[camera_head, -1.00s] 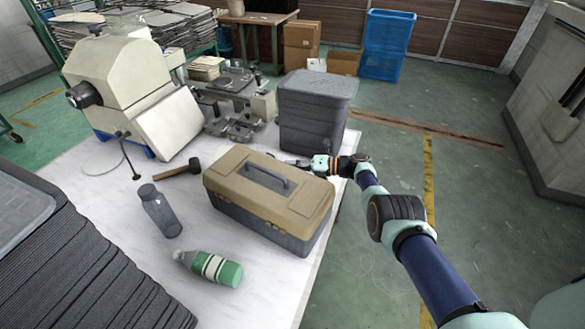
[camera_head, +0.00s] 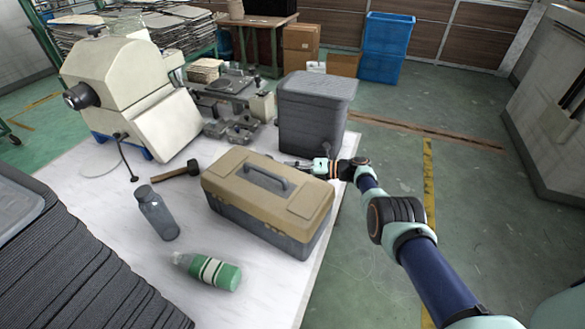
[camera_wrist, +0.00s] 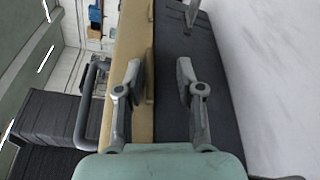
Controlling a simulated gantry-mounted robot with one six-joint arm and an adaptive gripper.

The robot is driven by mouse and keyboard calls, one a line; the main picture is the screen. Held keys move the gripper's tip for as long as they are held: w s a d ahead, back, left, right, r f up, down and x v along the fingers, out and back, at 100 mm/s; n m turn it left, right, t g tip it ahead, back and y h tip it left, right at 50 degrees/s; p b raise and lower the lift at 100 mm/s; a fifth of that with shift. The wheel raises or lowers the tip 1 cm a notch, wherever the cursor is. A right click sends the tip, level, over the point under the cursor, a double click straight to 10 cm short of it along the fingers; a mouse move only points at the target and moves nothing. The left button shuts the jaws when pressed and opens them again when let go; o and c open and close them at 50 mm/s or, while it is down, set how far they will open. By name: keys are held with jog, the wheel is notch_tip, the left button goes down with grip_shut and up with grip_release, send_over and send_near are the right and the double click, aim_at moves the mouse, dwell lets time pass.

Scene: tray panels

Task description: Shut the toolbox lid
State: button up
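The toolbox (camera_head: 262,222) stands on the white table, with a dark grey base and a tan lid (camera_head: 303,205). The lid lies down on the base, with no clear gap showing in the head view. A grey handle (camera_head: 265,177) is on top of the lid; it also shows in the wrist view (camera_wrist: 88,105). My gripper (camera_wrist: 158,72) is at the toolbox's far side, its fingers apart over the seam between tan lid (camera_wrist: 133,30) and dark base (camera_wrist: 190,45). In the head view its fingers are mostly hidden behind the toolbox. I cannot tell whether they touch it.
A stack of dark trays (camera_head: 312,118) stands close behind my gripper. A grey bottle (camera_head: 158,215), a green bottle (camera_head: 212,270) and a mallet (camera_head: 176,172) lie or stand left of the toolbox. A cream machine (camera_head: 135,90) is at the back left. The floor right of the table is open.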

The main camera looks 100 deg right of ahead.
jog(key=shift+a, duration=0.1)
dwell(0.3)
jog(key=v, duration=1.2)
jog(key=shift+r, duration=0.15)
